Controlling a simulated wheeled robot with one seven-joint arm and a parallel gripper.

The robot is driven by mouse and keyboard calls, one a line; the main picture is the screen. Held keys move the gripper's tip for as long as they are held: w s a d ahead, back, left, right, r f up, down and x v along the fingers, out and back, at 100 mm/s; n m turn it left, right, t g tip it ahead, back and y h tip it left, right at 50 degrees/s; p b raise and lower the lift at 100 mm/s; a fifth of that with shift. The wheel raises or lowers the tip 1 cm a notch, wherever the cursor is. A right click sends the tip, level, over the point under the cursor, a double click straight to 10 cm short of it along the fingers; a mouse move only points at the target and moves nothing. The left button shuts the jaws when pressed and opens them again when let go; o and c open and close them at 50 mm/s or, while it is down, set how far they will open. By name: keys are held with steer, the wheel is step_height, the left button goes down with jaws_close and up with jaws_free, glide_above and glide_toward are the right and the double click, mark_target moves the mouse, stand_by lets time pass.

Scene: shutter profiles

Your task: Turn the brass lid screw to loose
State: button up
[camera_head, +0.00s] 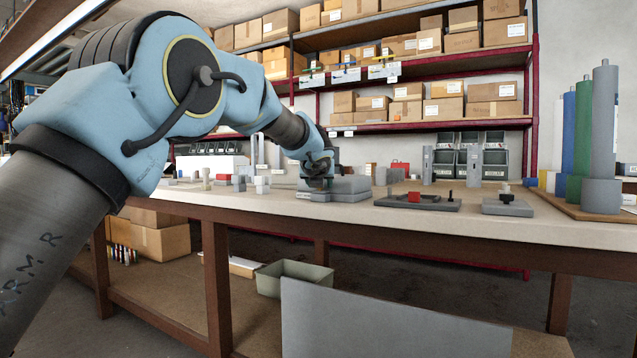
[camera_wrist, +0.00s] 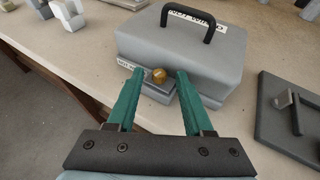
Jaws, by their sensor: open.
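The brass lid screw (camera_wrist: 160,76) is a round, gold-coloured knob at the front edge of a grey box in the wrist view. The box (camera_wrist: 215,62) has a black handle (camera_wrist: 190,18) on its lid and white labels. My gripper (camera_wrist: 155,82) is open, its two green fingers reaching forward on either side of the screw, with a gap showing on each side. I cannot tell how far above the screw the fingertips are. In the head view my gripper (camera_head: 318,183) is small and dark over the grey box (camera_head: 345,190), and the screw is hidden there.
A dark grey plate with a metal hook (camera_wrist: 290,115) lies right of the box. Light blocks (camera_wrist: 68,12) stand at the upper left. In the head view a dark tray with a red block (camera_head: 414,197) and tall coloured cylinders (camera_head: 583,135) stand to the right.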

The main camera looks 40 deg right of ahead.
steer(key=p, duration=0.1)
steer(key=m+g+h+p, duration=0.1)
steer(key=p, duration=0.1)
steer(key=shift+w+a+r+m+g, duration=0.25)
steer(key=shift+w+r+m+g, duration=0.05)
steer(key=shift+r, duration=0.1)
steer(key=m+g+h+p, duration=0.1)
steer(key=m+g+p, duration=0.1)
steer(key=p, duration=0.4)
steer(key=shift+w, duration=0.15)
steer(key=m+g+p, duration=0.2)
steer(key=p, duration=0.7)
steer(key=m+g+h+p, duration=0.1)
steer(key=m+g+p, duration=0.1)
steer(key=p, duration=0.8)
steer(key=shift+w+a+f+g+p, duration=0.1)
steer(key=shift+w+g+p, duration=0.2)
steer(key=shift+w+g, duration=0.1)
